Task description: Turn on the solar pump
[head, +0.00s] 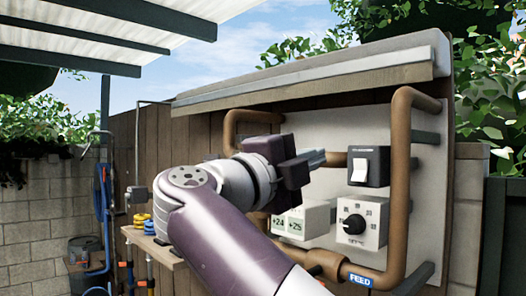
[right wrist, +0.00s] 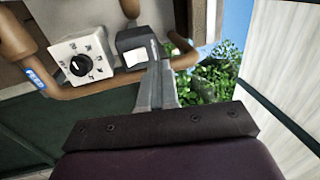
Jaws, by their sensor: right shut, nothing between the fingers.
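A black switch box (head: 368,167) with a white rocker (head: 358,171) is on a pale panel (head: 428,165). Its small top label is too small to read, and I cannot tell whether the rocker is on or off. My right gripper (head: 316,158) points at the box from the left, its fingers together and empty. My left gripper is not in view.
Below the switch is a white box with a black dial (head: 354,224). Left of it is a display box (head: 301,222), partly behind my arm. Brown pipes (head: 400,200) surround the panel, with a blue FEED label (head: 360,280). A sloped roof (head: 310,75) overhangs it.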

